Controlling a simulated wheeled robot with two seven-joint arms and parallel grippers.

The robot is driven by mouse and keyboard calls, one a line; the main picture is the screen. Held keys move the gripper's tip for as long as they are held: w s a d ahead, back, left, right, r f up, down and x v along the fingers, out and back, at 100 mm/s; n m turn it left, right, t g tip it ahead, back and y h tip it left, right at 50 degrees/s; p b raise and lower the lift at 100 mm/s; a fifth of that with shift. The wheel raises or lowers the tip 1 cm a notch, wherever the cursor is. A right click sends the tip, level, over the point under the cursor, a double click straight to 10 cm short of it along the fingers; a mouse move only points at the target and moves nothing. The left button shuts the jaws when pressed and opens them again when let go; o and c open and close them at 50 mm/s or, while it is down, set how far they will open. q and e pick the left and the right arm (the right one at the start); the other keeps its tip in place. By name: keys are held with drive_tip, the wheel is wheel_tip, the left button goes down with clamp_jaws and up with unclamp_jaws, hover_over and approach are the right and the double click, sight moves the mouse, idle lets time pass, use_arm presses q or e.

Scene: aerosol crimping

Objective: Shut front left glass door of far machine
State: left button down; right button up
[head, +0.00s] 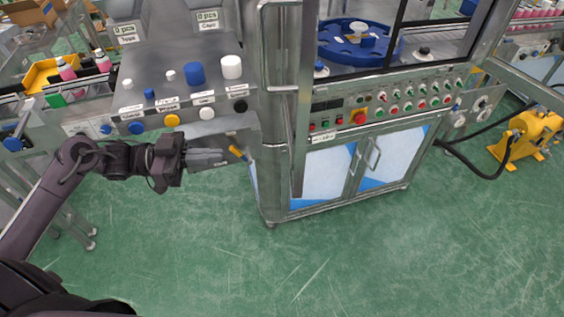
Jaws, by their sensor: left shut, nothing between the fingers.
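The machine (340,120) stands at centre right, with a blue rotary table inside it. A metal-framed door (298,150) with a long vertical handle (264,55) stands at its left front corner. The door is seen nearly edge-on and appears swung open towards me; its glass is hard to make out. My left gripper (218,156) is shut and empty. It points right, to the left of the door and apart from it, in front of the left panel. My right gripper is out of view.
A panel with coloured knobs (185,110) is just behind my left gripper. A row of buttons (390,103) runs below the machine's opening, above a cabinet with two doors (325,172). A yellow pump (525,135) with a black hose stands right. The green floor in front is clear.

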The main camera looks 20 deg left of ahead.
use_arm(q)
drive_tip(key=p, duration=0.2)
approach(292, 152)
drive_tip(key=p+x, duration=0.1)
drive_tip(key=x, duration=0.1)
drive_tip(key=p+x, duration=0.1)
drive_tip(key=x, duration=0.1)
drive_tip(key=r+p+x, duration=0.1)
drive_tip(key=x, duration=0.1)
drive_tip(key=shift+s+d, duration=0.2)
drive_tip(key=shift+s, duration=0.05)
drive_tip(key=shift+w+d+f, duration=0.1)
drive_tip(key=shift+d+f, duration=0.05)
drive_tip(key=shift+d, duration=0.15)
